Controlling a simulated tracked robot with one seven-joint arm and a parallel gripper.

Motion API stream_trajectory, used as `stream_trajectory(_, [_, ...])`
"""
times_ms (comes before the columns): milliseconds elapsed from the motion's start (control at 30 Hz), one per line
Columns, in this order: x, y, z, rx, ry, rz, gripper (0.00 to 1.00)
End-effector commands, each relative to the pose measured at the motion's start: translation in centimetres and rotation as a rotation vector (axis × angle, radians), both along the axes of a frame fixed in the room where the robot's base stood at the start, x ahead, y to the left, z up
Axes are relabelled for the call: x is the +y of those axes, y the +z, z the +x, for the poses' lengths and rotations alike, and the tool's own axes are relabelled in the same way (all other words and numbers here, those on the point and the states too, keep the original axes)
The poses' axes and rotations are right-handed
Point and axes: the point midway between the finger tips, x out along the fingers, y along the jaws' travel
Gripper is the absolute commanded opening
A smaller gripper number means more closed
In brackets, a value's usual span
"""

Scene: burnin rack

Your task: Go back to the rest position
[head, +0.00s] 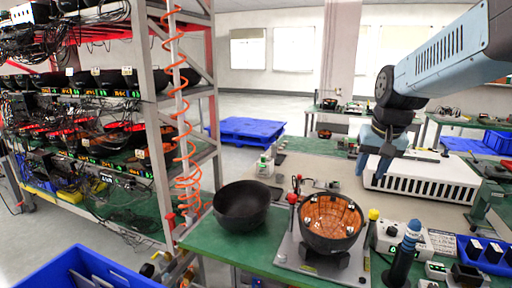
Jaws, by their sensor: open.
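My gripper (372,166) hangs from my blue arm at the right of the head view, fingers pointing down. It is open, and I see nothing between its fingers. It is in the air above the workbench, in front of a white slotted unit (424,182). A bowl-shaped part with a copper-coloured inside (331,219) sits on a metal fixture plate (292,262), below and left of my gripper and apart from it. A black bowl (241,206) stands on the green bench top (222,244) to the left of the fixture.
A metal rack (149,100) with several black bowls, cables and lit displays fills the left side. A coiled orange hose (178,90) hangs along its post. A blue bin (85,272) is at the front left. A dark blue upright tool (405,254) stands at the front right.

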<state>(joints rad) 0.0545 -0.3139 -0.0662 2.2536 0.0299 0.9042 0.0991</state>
Motion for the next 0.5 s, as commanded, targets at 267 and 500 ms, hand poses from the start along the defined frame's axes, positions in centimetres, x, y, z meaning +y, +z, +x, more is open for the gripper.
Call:
stream_trajectory(267, [2.3, 1.3, -6.7, -0.090, 0.101, -0.037, 0.42])
stream_trajectory(500, [3.7, 1.0, -11.6, -0.157, 0.176, -0.076, 0.42])
